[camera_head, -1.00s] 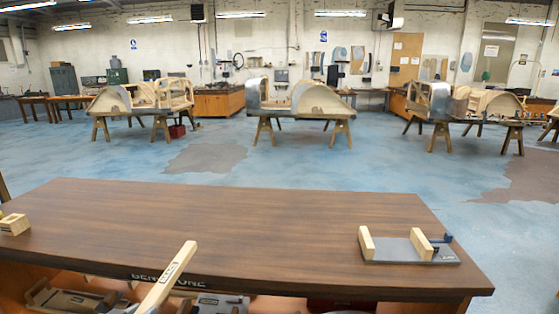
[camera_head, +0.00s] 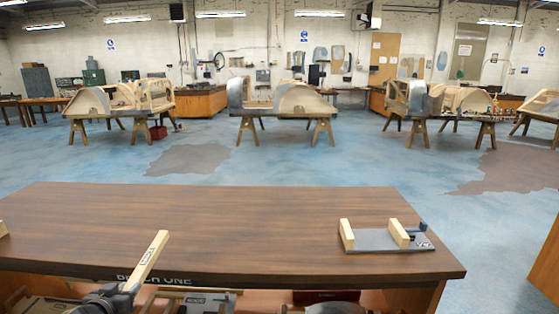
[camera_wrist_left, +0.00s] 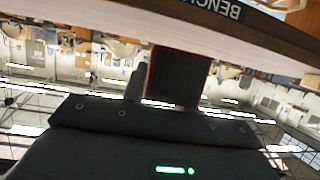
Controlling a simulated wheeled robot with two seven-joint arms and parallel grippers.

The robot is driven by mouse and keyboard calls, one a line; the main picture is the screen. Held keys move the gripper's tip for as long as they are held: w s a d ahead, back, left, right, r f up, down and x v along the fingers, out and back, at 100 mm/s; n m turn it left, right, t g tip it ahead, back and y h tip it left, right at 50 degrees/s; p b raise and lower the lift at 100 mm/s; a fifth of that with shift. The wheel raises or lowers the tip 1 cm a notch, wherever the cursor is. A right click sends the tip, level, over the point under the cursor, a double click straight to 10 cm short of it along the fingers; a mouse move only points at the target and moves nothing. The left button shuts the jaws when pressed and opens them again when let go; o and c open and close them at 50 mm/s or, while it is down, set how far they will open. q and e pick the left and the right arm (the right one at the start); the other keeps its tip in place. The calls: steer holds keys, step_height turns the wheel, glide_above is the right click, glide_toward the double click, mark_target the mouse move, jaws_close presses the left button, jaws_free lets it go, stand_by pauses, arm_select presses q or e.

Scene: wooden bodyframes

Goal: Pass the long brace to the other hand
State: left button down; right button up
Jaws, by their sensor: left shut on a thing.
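The long brace (camera_head: 147,258) is a pale wooden bar with a small dark label near its upper end. It slants up and to the right in front of the bench's front edge, at the lower left of the head view. My left gripper (camera_head: 120,292) is shut on its lower end. The jaws hide that end. In the left wrist view, dark finger parts (camera_wrist_left: 178,78) show in the middle, but I cannot clearly tell the brace there. My right gripper is not in view.
The brown bench top (camera_head: 220,225) is mostly clear. A grey fixture (camera_head: 375,240) with two upright wooden blocks stands at its right. Trays and a red box (camera_head: 318,296) lie below the front edge. Trestles with wooden bodyframes (camera_head: 280,105) stand far behind.

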arm_select(q)
steer(key=w+a+n+y, duration=0.2)
steer(key=w+a, duration=0.7)
steer(key=w, duration=0.1)
steer(key=s+a+f+n+g+y, duration=0.1)
steer(key=s+a+n+g+y, duration=0.3)
steer(key=s+a, duration=0.75)
steer(key=w+d+r+m+t+h, duration=0.1)
steer(key=w+d+r, duration=0.1)
steer(key=d, duration=0.7)
steer(key=w+d+r+m+t+h, duration=0.1)
steer(key=d+r+m+t+h, duration=0.1)
steer(key=d, duration=0.6)
steer(key=w+d+r+m+t+h, duration=0.1)
steer(key=w+d+r, duration=0.1)
steer(key=d, duration=0.7)
steer(key=s+d+r+m+h, duration=0.1)
steer(key=s+d+r, duration=0.2)
steer(key=d+r, duration=0.4)
steer(key=s+d+r+m+h, duration=0.2)
steer(key=s+d+r, duration=0.2)
steer(key=d+r, duration=0.4)
steer(key=d, duration=0.2)
steer(key=shift+s+d, duration=0.15)
steer(key=shift+d, duration=0.25)
